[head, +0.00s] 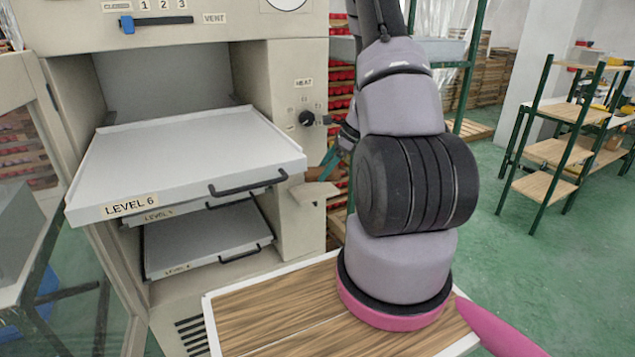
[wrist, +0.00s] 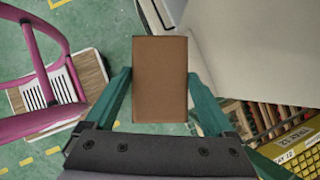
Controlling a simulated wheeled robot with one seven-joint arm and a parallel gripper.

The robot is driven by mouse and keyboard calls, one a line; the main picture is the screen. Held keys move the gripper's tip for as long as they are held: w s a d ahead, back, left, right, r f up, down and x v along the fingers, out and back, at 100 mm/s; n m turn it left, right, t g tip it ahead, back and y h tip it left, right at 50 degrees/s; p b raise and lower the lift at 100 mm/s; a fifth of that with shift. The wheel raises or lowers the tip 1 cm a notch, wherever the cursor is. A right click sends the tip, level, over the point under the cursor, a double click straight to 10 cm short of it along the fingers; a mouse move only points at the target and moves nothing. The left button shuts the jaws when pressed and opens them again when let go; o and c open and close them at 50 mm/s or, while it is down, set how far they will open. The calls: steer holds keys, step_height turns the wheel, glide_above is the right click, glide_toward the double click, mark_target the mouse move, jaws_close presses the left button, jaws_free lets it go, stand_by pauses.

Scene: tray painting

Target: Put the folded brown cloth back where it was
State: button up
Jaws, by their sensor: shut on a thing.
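My gripper (wrist: 160,88) is shut on the folded brown cloth (wrist: 160,75), a flat brown rectangle between its green fingers. In the head view the gripper (head: 328,162) is partly hidden behind my arm. A small strip of the brown cloth (head: 321,174) shows there, beside the oven's right side. A small beige ledge (head: 314,193) sticks out from the oven just below the cloth. I cannot tell whether the cloth touches the ledge. In the wrist view a pale surface (wrist: 152,14) shows behind the cloth's far edge.
The beige oven (head: 278,95) stands open at left. Its tray marked LEVEL 6 (head: 190,155) is pulled out, with lower trays beneath. A wood-topped surface with a white edge (head: 210,315) lies in front. Green-framed shelves (head: 545,150) stand at right, with open floor before them.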

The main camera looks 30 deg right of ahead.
steer(key=w, duration=0.1)
steer(key=w+f, duration=0.1)
steer(key=w, duration=0.1)
steer(key=w+f, duration=0.1)
steer(key=shift+w+a, duration=0.1)
steer(key=shift+w, duration=0.1)
step_height(320, 180, down, 4)
steer(key=shift+f, duration=0.2)
steer(key=shift+w+f, duration=0.2)
steer(key=shift+f, duration=0.1)
steer(key=shift+f, duration=0.1)
steer(key=o, duration=1)
